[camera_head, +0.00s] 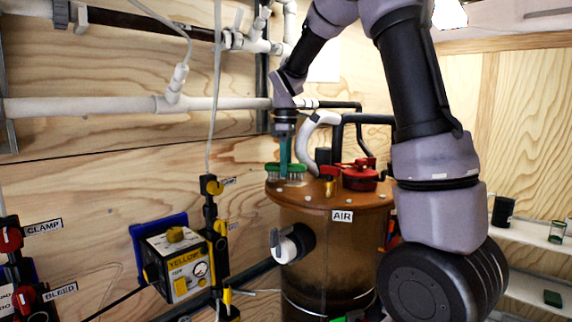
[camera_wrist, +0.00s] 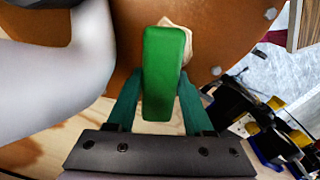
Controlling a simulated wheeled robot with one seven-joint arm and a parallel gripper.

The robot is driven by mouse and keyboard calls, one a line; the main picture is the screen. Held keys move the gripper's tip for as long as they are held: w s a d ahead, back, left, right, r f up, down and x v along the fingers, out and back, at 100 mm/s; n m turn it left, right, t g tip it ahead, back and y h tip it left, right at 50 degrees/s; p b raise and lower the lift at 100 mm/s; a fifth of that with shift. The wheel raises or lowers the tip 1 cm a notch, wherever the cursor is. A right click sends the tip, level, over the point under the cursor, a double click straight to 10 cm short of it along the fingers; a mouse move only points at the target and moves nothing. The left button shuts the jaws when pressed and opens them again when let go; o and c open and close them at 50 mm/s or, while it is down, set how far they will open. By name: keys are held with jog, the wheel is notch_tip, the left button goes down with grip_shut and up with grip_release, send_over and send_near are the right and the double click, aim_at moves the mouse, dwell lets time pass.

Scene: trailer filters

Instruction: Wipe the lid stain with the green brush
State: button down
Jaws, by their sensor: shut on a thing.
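My gripper (camera_wrist: 160,105) is shut on the green brush (camera_wrist: 163,75), which lies between its two teal fingers. In the head view the green brush (camera_head: 287,171) is at the left part of the brown lid (camera_head: 318,196), bristles down. I cannot tell whether the bristles touch the lid. In the wrist view a pale, irregular stain (camera_wrist: 181,27) shows on the lid (camera_wrist: 225,20) just beyond and beside the brush, partly hidden by it. The stain cannot be made out in the head view.
A grey-white pipe (camera_head: 313,135) curves down to the lid beside my gripper. A red valve cap (camera_head: 360,176) sits on the lid to the right. A yellow pump box (camera_head: 180,265) and a post with yellow clamps (camera_head: 212,187) stand left of the tank.

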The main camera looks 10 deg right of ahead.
aim_at(294, 165)
jog(key=shift+f, duration=0.65)
jog(key=shift+s+d+r, duration=0.1)
jog(key=shift+s+d, duration=0.4)
jog(key=shift+s, duration=0.25)
jog(key=shift+s+d+r, duration=0.1)
jog(key=shift+s+d, duration=0.4)
jog(key=shift+s, duration=0.25)
jog(key=shift+s+d+f, duration=0.1)
jog(key=shift+s+d, duration=0.45)
jog(key=shift+s, duration=0.25)
jog(key=shift+s+d+f, duration=0.1)
jog(key=shift+s+d, duration=0.4)
jog(key=shift+s, duration=0.25)
jog(key=shift+w+a+f, duration=0.1)
jog(key=shift+w+a, duration=0.55)
jog(key=shift+w, duration=0.3)
jog(key=shift+w+a+f, duration=0.1)
jog(key=shift+w+a, duration=0.5)
jog(key=shift+w, duration=0.3)
jog(key=shift+w+a+r, duration=0.1)
jog(key=shift+w+a, duration=0.65)
jog(key=shift+w, duration=0.35)
jog(key=shift+w+d+r, duration=0.15)
jog(key=shift+w+d, duration=0.05)
jog(key=shift+s+d, duration=0.65)
jog(key=shift+s, duration=0.35)
jog(key=shift+s+d, duration=0.7)
jog(key=shift+s, duration=0.35)
jog(key=shift+s+d, duration=0.65)
jog(key=shift+s, duration=0.35)
